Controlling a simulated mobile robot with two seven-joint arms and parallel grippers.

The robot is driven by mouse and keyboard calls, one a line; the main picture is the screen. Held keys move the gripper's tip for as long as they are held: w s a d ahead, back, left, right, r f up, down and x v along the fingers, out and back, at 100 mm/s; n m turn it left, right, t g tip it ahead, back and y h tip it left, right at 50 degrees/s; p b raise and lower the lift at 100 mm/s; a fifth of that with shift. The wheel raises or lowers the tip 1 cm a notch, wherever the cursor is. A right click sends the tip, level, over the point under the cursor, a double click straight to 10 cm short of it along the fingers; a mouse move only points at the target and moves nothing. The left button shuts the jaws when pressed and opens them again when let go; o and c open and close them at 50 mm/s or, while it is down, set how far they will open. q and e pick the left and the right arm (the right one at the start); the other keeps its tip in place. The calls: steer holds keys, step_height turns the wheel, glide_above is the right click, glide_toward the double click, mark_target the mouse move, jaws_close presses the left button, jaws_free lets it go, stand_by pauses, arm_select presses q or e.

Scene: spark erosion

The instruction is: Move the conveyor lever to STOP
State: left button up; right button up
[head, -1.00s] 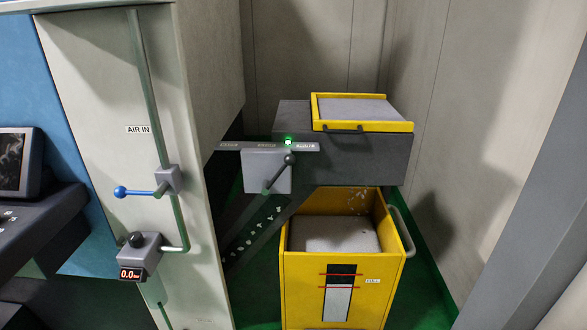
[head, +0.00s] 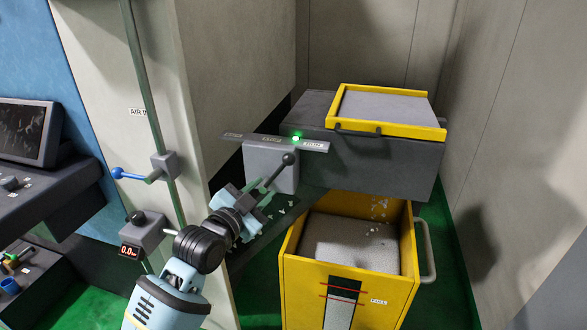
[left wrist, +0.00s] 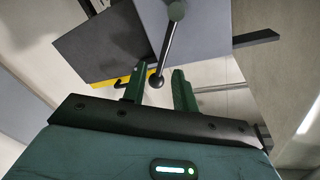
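The conveyor lever (head: 278,172) is a dark rod on a grey box (head: 262,160). A green lamp (head: 296,138) glows there; the labels are too small to read surely. My left gripper (head: 262,197) is just below the lever and box. In the left wrist view, its fingers (left wrist: 158,86) are apart, and one rounded lever end (left wrist: 155,81) shows between or beyond them; contact cannot be told. My right gripper is not in view.
A yellow bin (head: 300,275) stands below right, holding grey material. A dark conveyor housing (head: 395,165) with a yellow-framed tray (head: 440,132) is right of the lever. A blue-handled valve (head: 130,174) and a gauge box (head: 140,232) are on the left panel.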

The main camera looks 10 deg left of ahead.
mark_target(277, 173)
arm_select(q)
steer(key=shift+w+r, duration=0.1)
steer(key=shift+r, duration=0.3)
steer(key=shift+w+a, duration=0.1)
steer(key=shift+x, duration=3.8)
jaws_close()
